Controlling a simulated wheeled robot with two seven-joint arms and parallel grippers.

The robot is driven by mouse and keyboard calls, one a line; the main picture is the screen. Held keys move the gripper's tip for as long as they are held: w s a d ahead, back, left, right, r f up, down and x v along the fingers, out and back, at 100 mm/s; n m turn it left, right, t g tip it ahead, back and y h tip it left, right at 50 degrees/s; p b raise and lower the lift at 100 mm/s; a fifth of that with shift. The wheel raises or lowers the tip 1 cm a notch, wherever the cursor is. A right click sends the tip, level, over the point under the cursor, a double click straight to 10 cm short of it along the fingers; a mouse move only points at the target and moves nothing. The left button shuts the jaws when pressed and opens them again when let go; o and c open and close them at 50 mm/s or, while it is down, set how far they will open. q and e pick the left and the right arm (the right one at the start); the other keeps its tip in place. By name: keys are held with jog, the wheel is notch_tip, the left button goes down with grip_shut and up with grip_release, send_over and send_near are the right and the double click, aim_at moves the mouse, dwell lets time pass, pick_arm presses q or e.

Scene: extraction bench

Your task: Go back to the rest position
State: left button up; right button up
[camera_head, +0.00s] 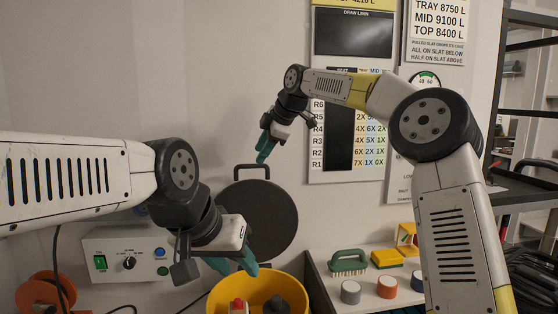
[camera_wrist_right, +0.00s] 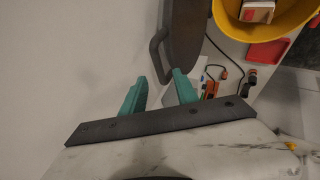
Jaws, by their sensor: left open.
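My left gripper (camera_head: 236,266) is at lower centre in the head view, its teal fingers spread and pointing down, just above the left rim of the yellow bucket (camera_head: 262,279). I see nothing between those fingers. My right gripper (camera_head: 262,154) is higher up, in front of the wall and above the handle of the round dark lid (camera_head: 268,214). In the right wrist view the right gripper's fingers (camera_wrist_right: 160,90) stand apart with nothing held. The lid's handle (camera_wrist_right: 157,56) shows beyond their tips; I cannot tell the distance.
A control box (camera_head: 118,252) and an orange reel (camera_head: 44,294) stand at left. A green brush (camera_head: 349,262), a yellow block (camera_head: 387,258) and several small cylinders lie at right. The bucket holds a red-topped item (camera_head: 238,305) and a dark one. Boards hang on the wall.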

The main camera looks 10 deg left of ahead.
jog(key=s+d+f+m+t+h, duration=0.1)
jog(key=s+d+f+m+h, duration=0.1)
jog(key=s+d+m, duration=0.7)
jog(key=s+d+f+m+h, duration=0.2)
jog(key=s+d+m, duration=0.2)
jog(key=s+d, duration=0.9)
jog(key=s+d+f+m, duration=0.4)
jog(key=s+f, duration=0.1)
jog(key=s, duration=0.2)
jog(key=s+d+f+m, duration=0.4)
jog(key=s+f, duration=0.1)
jog(key=s, duration=0.1)
jog(key=shift+s+d+m+t, duration=0.3)
jog(key=shift+s+m, duration=0.05)
jog(key=shift+m, duration=0.05)
